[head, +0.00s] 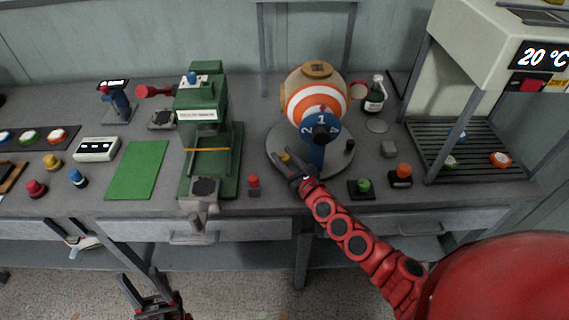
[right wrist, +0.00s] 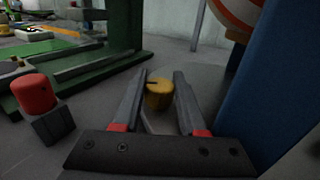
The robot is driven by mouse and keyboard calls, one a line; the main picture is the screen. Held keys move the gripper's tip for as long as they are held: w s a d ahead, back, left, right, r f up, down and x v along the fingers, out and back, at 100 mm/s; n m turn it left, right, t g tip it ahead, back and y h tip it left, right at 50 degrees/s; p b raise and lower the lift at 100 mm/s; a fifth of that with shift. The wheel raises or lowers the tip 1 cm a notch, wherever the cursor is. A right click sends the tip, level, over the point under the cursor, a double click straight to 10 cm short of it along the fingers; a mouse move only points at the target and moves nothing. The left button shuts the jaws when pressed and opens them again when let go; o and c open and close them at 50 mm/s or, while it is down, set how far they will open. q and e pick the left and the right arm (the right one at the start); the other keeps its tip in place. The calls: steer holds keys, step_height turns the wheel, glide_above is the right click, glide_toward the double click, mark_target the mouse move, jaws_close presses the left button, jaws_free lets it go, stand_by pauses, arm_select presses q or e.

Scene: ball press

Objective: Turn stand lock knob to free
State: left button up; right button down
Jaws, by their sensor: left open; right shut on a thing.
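The yellow knob (head: 285,157) sits at the front left of the round grey stand base (head: 341,165), which carries an orange-and-white ball (head: 315,101) on a blue numbered support (head: 318,150). In the right wrist view the knob (right wrist: 158,96) is upright, with a dark line on its top, between my fingers. My right gripper (head: 292,169) is shut on the knob; the exact finger contact is hard to see. My left gripper (head: 147,287) is open and empty, low in front of the bench.
A green press (head: 204,120) stands left of the stand. A red button on a grey block (head: 254,185) is between them; it also shows in the right wrist view (right wrist: 35,94). A green button (head: 363,185) and an orange one (head: 403,171) stand to the right.

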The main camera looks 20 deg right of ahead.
stand_by(0.3)
steer(key=shift+c, duration=2.2)
jaws_free()
steer(key=shift+r, duration=0.1)
